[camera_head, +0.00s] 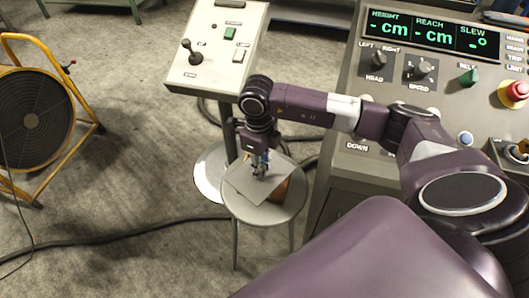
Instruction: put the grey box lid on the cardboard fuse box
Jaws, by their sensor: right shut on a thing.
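The grey box lid (244,184) is a flat, light grey piece over the round stool top (237,211). The cardboard fuse box (282,189) shows only as a brown side at the right of the lid; the lid hides most of it. I cannot tell whether the lid touches the box or is just above it. My right gripper (260,173) points down and is shut on the lid near its middle. My left gripper is out of view.
A control pedestal with a joystick (193,52) stands behind the stool. A large console (345,170) with knobs and a display is at the right. A dark cable (120,236) crosses the floor.

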